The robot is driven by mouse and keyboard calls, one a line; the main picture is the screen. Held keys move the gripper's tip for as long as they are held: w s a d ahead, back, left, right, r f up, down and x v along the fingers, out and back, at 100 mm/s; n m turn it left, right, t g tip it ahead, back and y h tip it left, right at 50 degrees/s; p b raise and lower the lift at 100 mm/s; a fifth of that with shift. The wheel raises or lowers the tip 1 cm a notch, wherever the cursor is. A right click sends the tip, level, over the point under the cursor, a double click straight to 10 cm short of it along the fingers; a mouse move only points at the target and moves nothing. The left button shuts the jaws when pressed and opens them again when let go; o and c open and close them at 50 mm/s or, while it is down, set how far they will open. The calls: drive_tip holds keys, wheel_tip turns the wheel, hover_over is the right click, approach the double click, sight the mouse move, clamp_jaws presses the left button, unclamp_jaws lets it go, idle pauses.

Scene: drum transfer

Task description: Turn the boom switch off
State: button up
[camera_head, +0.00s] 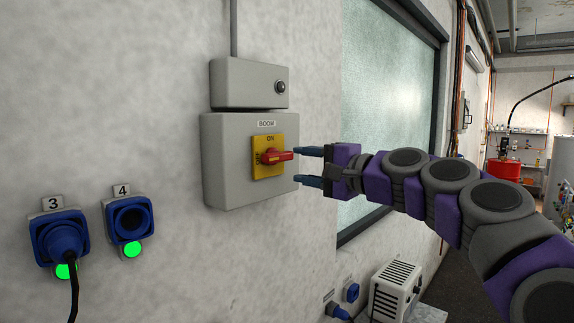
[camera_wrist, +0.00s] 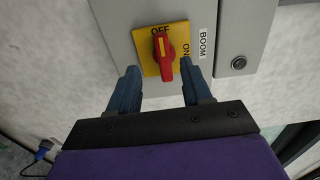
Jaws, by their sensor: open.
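The boom switch is a red rotary handle (camera_head: 276,156) on a yellow plate (camera_head: 260,171), set on a grey box labelled BOOM (camera_head: 225,160). In the head view, ON is printed at the plate's top and OFF at its left. The handle lies level, in line with OFF. In the wrist view, the handle (camera_wrist: 166,69) has its pale-striped end towards OFF. My gripper (camera_head: 297,166) is open and empty, facing the switch. In the wrist view its fingers (camera_wrist: 161,78) flank the handle's lower end with gaps on both sides. I see no contact.
A smaller grey box with a round black button (camera_head: 281,87) sits above. Blue sockets 3 (camera_head: 58,236) and 4 (camera_head: 130,218), with green lights, are on the wall at lower left; a cable hangs from 3. A framed window (camera_head: 385,90) is behind my arm.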

drive_tip(key=v, duration=0.9)
drive_tip(key=shift+f, duration=0.15)
drive_tip(key=s+a+f+n+g+h+b, duration=0.25)
drive_tip(key=s+f, duration=0.25)
drive_tip(key=f, duration=0.4)
drive_tip(key=s+a+f+n+g+h+b, duration=0.1)
drive_tip(key=s+a+f+g+h, duration=0.15)
drive_tip(key=s+f, duration=0.45)
drive_tip(key=s+a+f+n+g+h+b, duration=0.1)
drive_tip(key=s+a+f+n+g+b, duration=0.15)
drive_tip(key=f, duration=0.85)
drive_tip(key=s+d+f+g+h+b, duration=0.1)
drive_tip(key=s+d+f+h, duration=0.1)
drive_tip(key=s+d+f, duration=0.3)
drive_tip(key=s+d+f+n+g+h+b, duration=0.1)
drive_tip(key=s+d+f+g+h, duration=0.1)
drive_tip(key=s+f, duration=0.8)
drive_tip(key=s+d+f+g+h+b, duration=0.1)
drive_tip(key=s+d+f+g+h, duration=0.1)
drive_tip(key=s+d+f+h, duration=0.2)
drive_tip(key=s+d+f, duration=0.3)
drive_tip(key=f, duration=0.5)
drive_tip(key=shift+s+d+b, duration=0.3)
drive_tip(key=shift+s+b, duration=0.05)
drive_tip(key=shift+s, duration=0.05)
